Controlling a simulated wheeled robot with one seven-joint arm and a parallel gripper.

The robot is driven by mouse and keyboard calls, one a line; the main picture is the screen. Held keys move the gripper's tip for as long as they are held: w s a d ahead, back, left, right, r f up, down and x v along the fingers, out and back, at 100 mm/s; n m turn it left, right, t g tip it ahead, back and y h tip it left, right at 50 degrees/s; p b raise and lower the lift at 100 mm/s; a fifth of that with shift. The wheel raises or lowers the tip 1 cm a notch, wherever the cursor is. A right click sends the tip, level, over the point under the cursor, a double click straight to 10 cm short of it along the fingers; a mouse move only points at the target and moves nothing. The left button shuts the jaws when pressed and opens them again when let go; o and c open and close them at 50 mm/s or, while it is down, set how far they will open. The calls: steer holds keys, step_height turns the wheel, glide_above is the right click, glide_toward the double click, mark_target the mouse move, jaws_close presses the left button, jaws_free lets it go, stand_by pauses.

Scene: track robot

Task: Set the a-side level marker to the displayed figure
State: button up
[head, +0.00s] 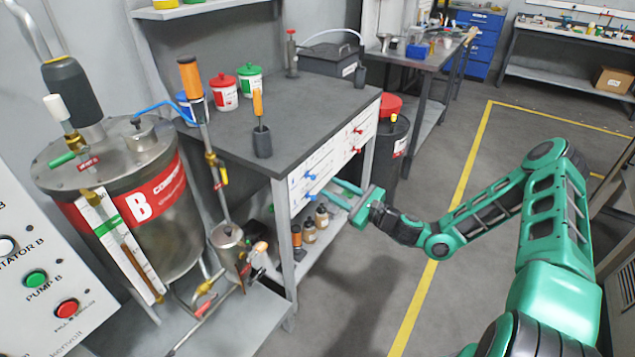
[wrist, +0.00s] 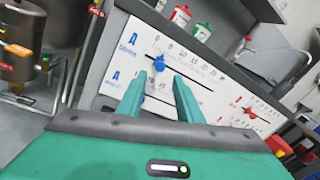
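A white panel (head: 322,163) on the front of the grey bench carries printed scales. Its blue "A" rows have an upper blue knob (head: 310,177) and a lower blue knob (head: 308,196). In the wrist view the upper blue knob (wrist: 159,64) sits near the low end of a scale running from 0 to 30. My gripper (head: 342,194) is in front of the panel. In the wrist view its open, empty fingers (wrist: 157,88) point at the panel, with the upper knob just beyond and between their tips. The lower knob is partly hidden behind the left finger. I cannot read a displayed figure.
Red knobs (head: 357,131) sit on the panel's right part. Tank B (head: 165,200), with a gauge strip (head: 122,245), stands left. Bottles (head: 309,228) stand on the shelf under the panel. A red-lidded bin (head: 391,148) is at the bench's right end.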

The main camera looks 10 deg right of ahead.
mark_target(315, 178)
steer(key=x, duration=0.7)
steer(key=shift+d, duration=0.1)
steer(key=shift+c, duration=0.4)
jaws_close()
